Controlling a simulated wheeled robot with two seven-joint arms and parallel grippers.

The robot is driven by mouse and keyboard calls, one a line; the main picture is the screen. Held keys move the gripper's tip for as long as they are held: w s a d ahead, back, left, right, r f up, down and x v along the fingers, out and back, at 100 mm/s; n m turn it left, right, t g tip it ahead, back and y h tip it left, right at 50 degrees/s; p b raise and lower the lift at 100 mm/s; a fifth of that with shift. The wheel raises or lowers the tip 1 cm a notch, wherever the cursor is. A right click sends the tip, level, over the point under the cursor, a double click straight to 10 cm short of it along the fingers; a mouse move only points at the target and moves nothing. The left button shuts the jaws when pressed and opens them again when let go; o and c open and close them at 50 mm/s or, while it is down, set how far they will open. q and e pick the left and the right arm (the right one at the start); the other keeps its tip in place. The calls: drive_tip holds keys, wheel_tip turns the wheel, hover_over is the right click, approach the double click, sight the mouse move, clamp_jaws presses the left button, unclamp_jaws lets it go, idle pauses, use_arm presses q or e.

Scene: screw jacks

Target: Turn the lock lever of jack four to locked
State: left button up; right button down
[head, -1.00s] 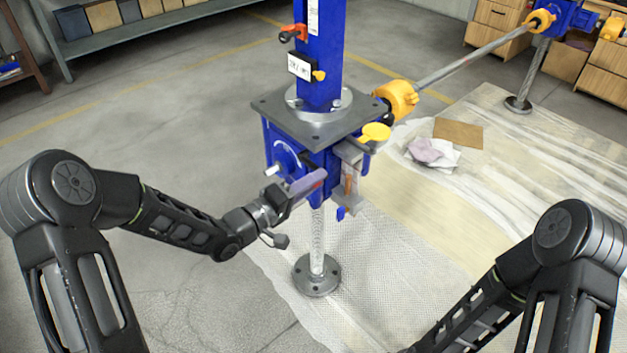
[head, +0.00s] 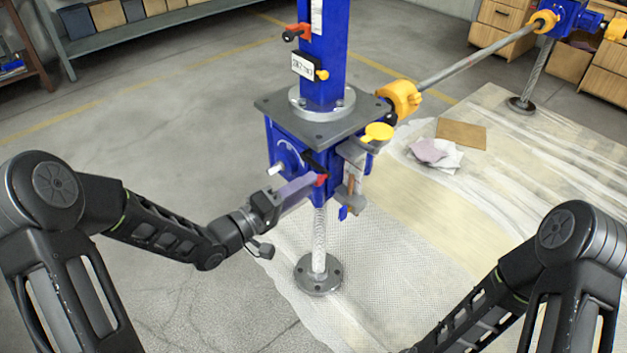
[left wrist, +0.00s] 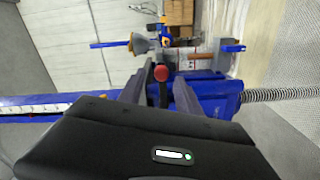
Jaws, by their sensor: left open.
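The blue screw jack (head: 320,60) stands in the middle of the head view; I cannot read its plate well enough to confirm it is jack four. Low on its housing is a dark lever with a red knob (head: 321,180). The red knob also shows in the left wrist view (left wrist: 161,74), with the dark lever behind it. My left gripper (head: 313,183) is open, its fingers pointing at the knob. In the left wrist view the gripper (left wrist: 164,78) has a finger on each side of the knob; contact is not clear. My right gripper is out of view.
A yellow round tag (head: 377,133) and a grey bracket (head: 354,160) sit right of the lever. A shaft (head: 475,55) runs to another blue jack (head: 568,18). Rags (head: 435,153) lie on the sheeted floor. The floor at left is clear.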

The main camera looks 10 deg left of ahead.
use_arm(q)
drive_tip(key=v, duration=0.3)
drive_tip(key=shift+s+a, duration=0.25)
drive_tip(key=shift+s, duration=0.05)
drive_tip(key=s+a+f+m+g+y+p, duration=0.1)
drive_tip(key=s+f+g+y, duration=0.25)
drive_tip(key=f, duration=0.55)
drive_tip(key=s+a+f+m+g+y+p, duration=0.15)
drive_tip(key=f+y, duration=0.25)
drive_tip(key=f, duration=0.5)
drive_tip(key=s+d+f+m+g+p, duration=0.1)
drive_tip(key=s+d+f+g+p, duration=0.1)
drive_tip(key=s, duration=0.8)
drive_tip(key=s+d+f+m+g+p, duration=0.1)
drive_tip(key=s+d+f+g+p, duration=0.2)
drive_tip(key=s, duration=0.8)
drive_tip(key=d+f+g, duration=0.2)
drive_tip(key=d+g, duration=0.1)
drive_tip(key=d, duration=0.1)
drive_tip(key=shift+d, duration=0.25)
